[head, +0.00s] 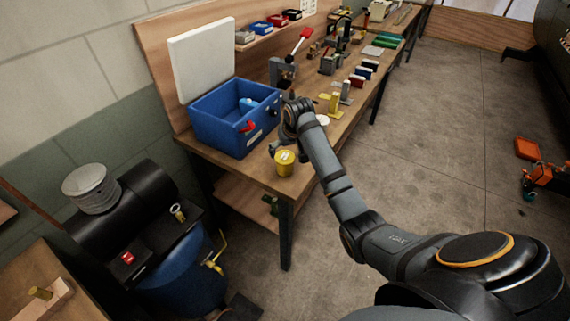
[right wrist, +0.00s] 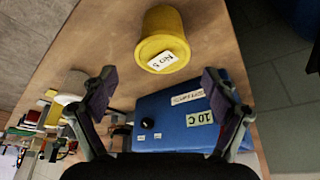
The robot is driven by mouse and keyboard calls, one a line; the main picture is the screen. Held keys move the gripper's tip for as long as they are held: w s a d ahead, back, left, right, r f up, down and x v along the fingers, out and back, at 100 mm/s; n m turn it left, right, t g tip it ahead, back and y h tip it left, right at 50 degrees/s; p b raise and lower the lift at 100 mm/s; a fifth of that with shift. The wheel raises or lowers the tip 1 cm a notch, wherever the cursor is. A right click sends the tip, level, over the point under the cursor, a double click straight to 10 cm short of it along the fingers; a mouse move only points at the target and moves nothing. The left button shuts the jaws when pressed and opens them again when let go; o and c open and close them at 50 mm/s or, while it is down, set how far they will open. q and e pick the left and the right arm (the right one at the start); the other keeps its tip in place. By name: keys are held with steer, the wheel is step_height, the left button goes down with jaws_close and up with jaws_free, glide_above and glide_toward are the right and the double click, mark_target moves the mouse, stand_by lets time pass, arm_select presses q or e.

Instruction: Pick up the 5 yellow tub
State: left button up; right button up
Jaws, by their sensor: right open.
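The yellow tub (head: 285,163) stands upright near the front corner of the wooden workbench, in front of the blue box. In the right wrist view the tub (right wrist: 162,32) shows upper middle, with a white label that seems to read "No 5". My right gripper (right wrist: 160,78) is open and empty. Its two fingers spread to either side in that view, and the tub lies beyond the fingertips, apart from them. In the head view my right gripper (head: 274,146) is small and partly hidden behind its wrist, just behind the tub. My left gripper is not in view.
The blue box (head: 215,131) with its white lid (head: 203,58) raised stands close behind the tub; it also shows in the right wrist view (right wrist: 165,108). Yellow parts (head: 334,105) and tools stand farther along the bench. A black and blue machine (head: 120,215) stands at left.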

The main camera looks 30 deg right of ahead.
mark_target(285, 156)
steer(key=x, duration=0.4)
steer(key=shift+f, duration=0.25)
steer(key=shift+p+x, duration=0.85)
steer(key=shift+x, duration=1.8)
steer(key=shift+s+a, duration=0.2)
steer(key=shift+s, duration=0.05)
steer(key=c, duration=1.6)
